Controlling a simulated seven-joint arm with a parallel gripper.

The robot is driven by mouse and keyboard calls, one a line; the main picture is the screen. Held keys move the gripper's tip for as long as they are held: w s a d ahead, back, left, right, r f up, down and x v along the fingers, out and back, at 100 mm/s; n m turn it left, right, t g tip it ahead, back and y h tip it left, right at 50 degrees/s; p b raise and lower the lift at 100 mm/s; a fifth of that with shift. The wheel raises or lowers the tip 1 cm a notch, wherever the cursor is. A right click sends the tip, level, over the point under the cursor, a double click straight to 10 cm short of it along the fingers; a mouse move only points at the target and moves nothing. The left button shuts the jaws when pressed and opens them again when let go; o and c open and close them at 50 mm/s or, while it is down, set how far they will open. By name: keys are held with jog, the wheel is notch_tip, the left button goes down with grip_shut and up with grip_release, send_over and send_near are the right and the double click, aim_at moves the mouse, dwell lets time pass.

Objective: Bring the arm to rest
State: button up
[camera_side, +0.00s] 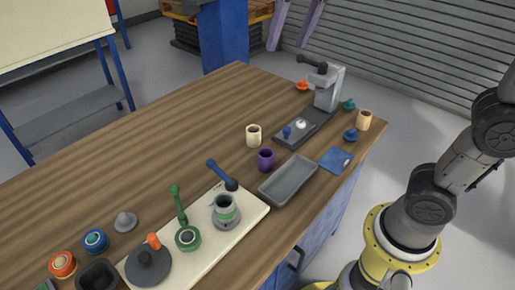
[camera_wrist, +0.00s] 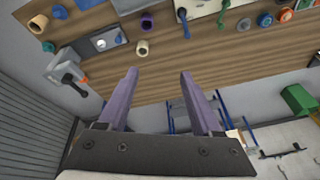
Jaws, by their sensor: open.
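My gripper (camera_wrist: 158,76) is open and empty in the wrist view, its two purple fingers wide apart. The fingers also show at the top edge of the side view (camera_side: 287,44), raised clear of the wooden table (camera_side: 130,155). Nothing is between the fingers or touching them. My arm rises at the right of the side view; its upper part and wrist are out of that picture.
On the table are a grey press (camera_side: 328,92), a grey tray (camera_side: 288,181), cream cup (camera_side: 254,135), purple cup (camera_side: 266,159), a pale board (camera_side: 207,234) with rollers and handled tools. A blue-legged stand (camera_side: 62,112) is behind at left. The table's left middle is clear.

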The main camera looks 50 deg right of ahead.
jog(key=s+d+f+n+t, duration=0.1)
jog(key=s+d+f, duration=0.15)
jog(key=s, duration=0.35)
jog(key=s+d+f+t, duration=0.1)
jog(key=s+f, duration=0.3)
jog(key=s, duration=0.2)
jog(key=s+f+n, duration=0.3)
jog(key=s+f, duration=0.1)
jog(key=f, duration=0.4)
jog(key=shift+n, duration=0.3)
jog(key=shift+f, duration=0.1)
